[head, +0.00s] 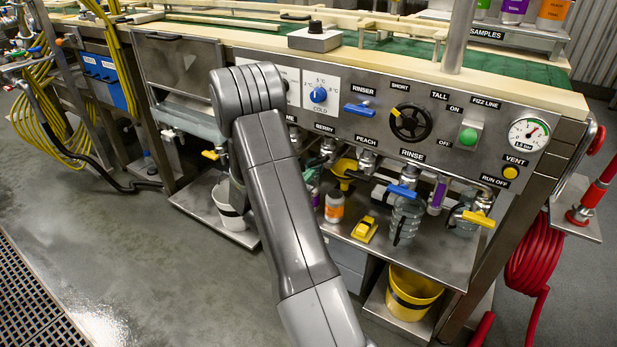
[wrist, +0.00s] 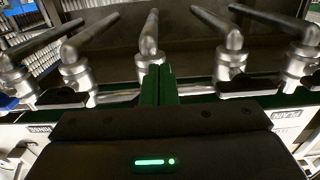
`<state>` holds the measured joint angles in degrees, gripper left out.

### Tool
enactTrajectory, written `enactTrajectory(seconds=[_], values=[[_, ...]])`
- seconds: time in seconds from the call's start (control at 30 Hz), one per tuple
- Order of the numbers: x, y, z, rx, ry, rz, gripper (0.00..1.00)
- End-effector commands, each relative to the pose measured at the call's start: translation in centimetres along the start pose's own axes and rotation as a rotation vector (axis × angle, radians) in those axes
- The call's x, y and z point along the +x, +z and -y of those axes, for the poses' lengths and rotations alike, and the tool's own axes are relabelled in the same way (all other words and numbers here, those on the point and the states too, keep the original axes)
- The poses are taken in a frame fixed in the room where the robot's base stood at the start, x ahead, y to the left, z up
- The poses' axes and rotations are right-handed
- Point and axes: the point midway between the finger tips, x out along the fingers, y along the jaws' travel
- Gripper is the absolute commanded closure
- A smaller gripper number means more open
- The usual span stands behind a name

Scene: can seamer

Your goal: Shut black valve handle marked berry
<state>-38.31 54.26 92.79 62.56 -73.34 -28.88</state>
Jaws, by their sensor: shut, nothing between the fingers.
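In the head view the BERRY label (head: 324,128) is on the grey front panel, with a metal valve (head: 328,148) below it, partly behind my arm. I cannot make out a black handle there. The wrist view shows a row of metal valves with grey tubes, among them one left of my fingers (wrist: 76,70) and one right of them (wrist: 230,66). Dark, flat pieces (wrist: 66,98) sit close to their bases. My gripper (wrist: 159,82) is shut and empty, its green fingertips just below the middle grey tube (wrist: 150,35). I cannot tell which valve in the wrist view is berry.
A PLAIN label (wrist: 287,114) is upside down in the wrist view. In the head view a shelf (head: 440,255) below the panel holds bottles and a yellow object (head: 364,229). A white bucket (head: 229,206) stands left of my arm. The floor in front is clear.

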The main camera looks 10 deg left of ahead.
Motion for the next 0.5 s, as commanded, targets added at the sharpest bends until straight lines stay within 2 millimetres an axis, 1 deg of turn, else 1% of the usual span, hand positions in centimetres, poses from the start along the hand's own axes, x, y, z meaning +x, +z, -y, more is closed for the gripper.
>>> enactTrajectory(seconds=[0.17, 0.5], values=[[0.01, 0.0, 0.0, 0.0, 0.0, -0.001, 1.0], [-0.13, 0.78, 0.36, 0.0, 0.0, -0.001, 1.0]])
